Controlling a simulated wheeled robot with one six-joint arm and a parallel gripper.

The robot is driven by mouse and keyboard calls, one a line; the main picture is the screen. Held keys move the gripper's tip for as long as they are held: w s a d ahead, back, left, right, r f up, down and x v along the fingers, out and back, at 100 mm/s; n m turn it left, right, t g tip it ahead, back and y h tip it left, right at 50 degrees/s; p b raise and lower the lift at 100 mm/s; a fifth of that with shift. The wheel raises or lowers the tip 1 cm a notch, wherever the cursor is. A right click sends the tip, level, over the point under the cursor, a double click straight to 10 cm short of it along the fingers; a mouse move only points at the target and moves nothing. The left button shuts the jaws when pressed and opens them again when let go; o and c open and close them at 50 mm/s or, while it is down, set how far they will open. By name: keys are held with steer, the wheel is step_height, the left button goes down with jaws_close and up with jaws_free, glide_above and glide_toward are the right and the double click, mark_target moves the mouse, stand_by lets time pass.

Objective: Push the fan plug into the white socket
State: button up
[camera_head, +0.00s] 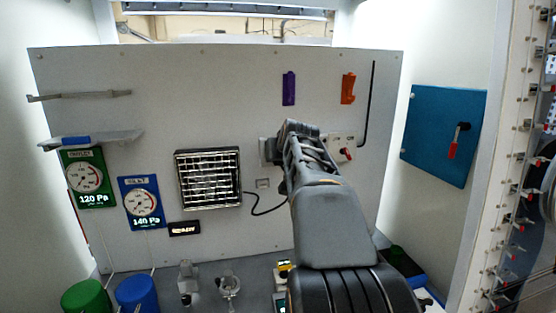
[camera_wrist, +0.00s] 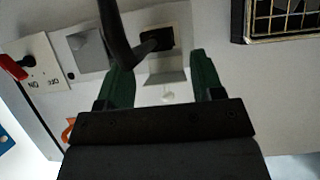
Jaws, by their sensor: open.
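The black fan plug (camera_wrist: 158,39) shows in the wrist view, with its thick black cord (camera_wrist: 115,35) curving up to the left of it. My gripper (camera_wrist: 163,62) is open, its two green fingers spread on either side of the plug's line. The plug lies beyond and above the fingertips in the picture; I cannot tell how near. A pale plate with a grey square (camera_wrist: 88,50) is left of the plug. I cannot tell which plate is the white socket, or whether the plug sits in it. In the head view my gripper (camera_head: 297,128) is at the panel and hides the plug.
The fan (camera_head: 208,178) is left of my arm, its cord (camera_head: 262,211) running behind the arm. A red-levered switch (camera_head: 346,154) is close on the right. Purple (camera_head: 289,88) and orange (camera_head: 348,88) holders are above. Gauges (camera_head: 87,177) are at the left.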

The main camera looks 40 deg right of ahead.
steer(key=b+v, duration=0.1)
steer(key=v, duration=0.8)
steer(key=shift+s+r+b, duration=0.2)
steer(key=shift+s+b, duration=0.1)
steer(key=shift+s, duration=0.05)
steer(key=shift+a, duration=0.1)
steer(key=s+a+f+g+y, duration=0.1)
steer(key=a+f+g+y, duration=0.3)
steer(key=f, duration=1.1)
steer(key=s+a+f+n+g, duration=0.1)
steer(key=s+a+f, duration=0.2)
steer(key=a+f, duration=0.2)
steer(key=s+a+f+n+g+y, duration=0.1)
steer(key=s+a+f+n, duration=0.1)
steer(key=a+f, duration=0.4)
steer(key=s+a+f+n, duration=0.2)
steer(key=s+a+f, duration=0.2)
steer(key=a+f, duration=0.2)
steer(key=shift+a+g, duration=0.4)
steer(key=shift+a, duration=0.8)
